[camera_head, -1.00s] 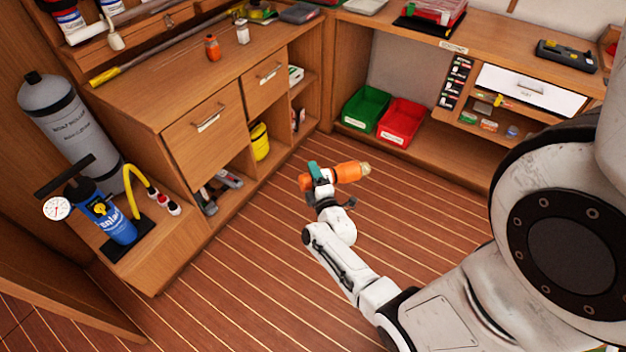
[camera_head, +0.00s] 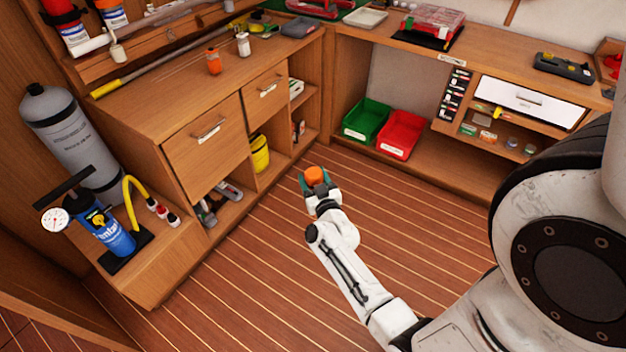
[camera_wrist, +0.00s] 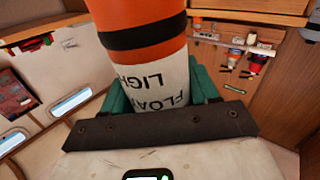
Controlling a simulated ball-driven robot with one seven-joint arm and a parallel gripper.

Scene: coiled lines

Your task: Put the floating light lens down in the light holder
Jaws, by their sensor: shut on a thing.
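My gripper (camera_head: 315,180) has teal fingers and is shut on the floating light (camera_head: 315,174), out over the open floor. In the head view only a short, round orange part of the light shows above the fingers. In the wrist view the light (camera_wrist: 140,45) is orange with a black band and a white label, whose lettering reads upside down. It runs out of the top of that picture. The lens is not visible in either current view. I cannot pick out the light holder with certainty; a wall rack with red and white containers (camera_head: 68,25) is at the upper left.
A wooden cabinet (camera_head: 205,130) with drawers and open shelves stands at left. A blue pump (camera_head: 105,230) and grey cylinder (camera_head: 70,140) are beside it. Green (camera_head: 366,120) and red (camera_head: 401,134) bins sit under the back counter. The floor around my gripper is clear.

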